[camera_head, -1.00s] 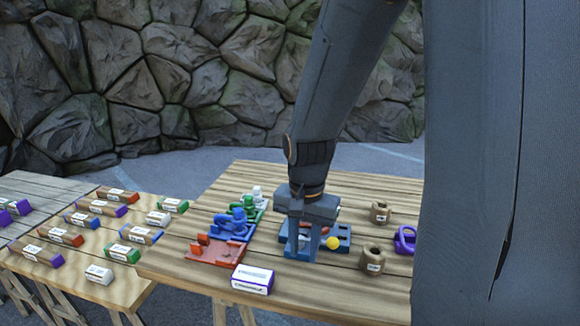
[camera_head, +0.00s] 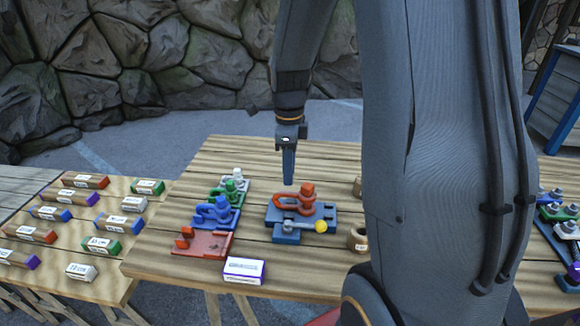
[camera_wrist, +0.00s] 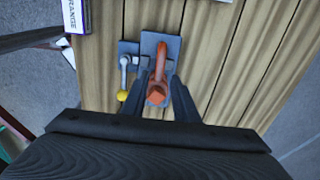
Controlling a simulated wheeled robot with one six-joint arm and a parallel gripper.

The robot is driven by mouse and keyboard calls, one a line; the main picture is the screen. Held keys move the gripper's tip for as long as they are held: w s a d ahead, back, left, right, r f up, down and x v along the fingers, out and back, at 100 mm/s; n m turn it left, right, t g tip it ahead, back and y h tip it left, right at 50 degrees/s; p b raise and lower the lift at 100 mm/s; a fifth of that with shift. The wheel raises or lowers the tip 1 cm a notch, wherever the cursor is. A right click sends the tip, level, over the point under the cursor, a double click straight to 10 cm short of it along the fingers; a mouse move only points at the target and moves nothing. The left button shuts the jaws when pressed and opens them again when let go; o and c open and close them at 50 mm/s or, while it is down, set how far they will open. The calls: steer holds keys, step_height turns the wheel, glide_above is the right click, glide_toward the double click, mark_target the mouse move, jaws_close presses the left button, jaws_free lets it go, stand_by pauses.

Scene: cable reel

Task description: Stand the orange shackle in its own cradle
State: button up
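The orange shackle (camera_head: 296,200) sits on a blue-grey plate fixture (camera_head: 325,212) in the middle of the table. A lever with a yellow knob (camera_head: 320,226) lies along the fixture's front. My gripper (camera_head: 288,182) points down just behind and above the shackle. In the wrist view its two fingers (camera_wrist: 161,98) are apart, with the shackle (camera_wrist: 158,82) seen between them; no contact shows. The orange-red cradle (camera_head: 203,244) stands at the table's front left and holds no shackle.
Behind the orange-red cradle are a blue cradle with a blue shackle (camera_head: 213,212), then green and white ones. A white and purple box (camera_head: 245,270) lies at the front edge. Brown cylinders (camera_head: 357,238) stand right of the fixture, partly behind my arm. A side table (camera_head: 75,225) holds several labelled boxes.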

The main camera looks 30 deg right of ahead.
mark_target(289, 192)
step_height(289, 192, down, 4)
steer(key=b, duration=0.2)
steer(key=shift+b, duration=0.4)
steer(key=shift+f+b, duration=0.4)
steer(key=shift+f, duration=0.95)
steer(key=shift+c, duration=0.4)
jaws_close()
steer(key=shift+r, duration=0.2)
steer(key=shift+r+p, duration=2.1)
steer(key=shift+r, duration=0.25)
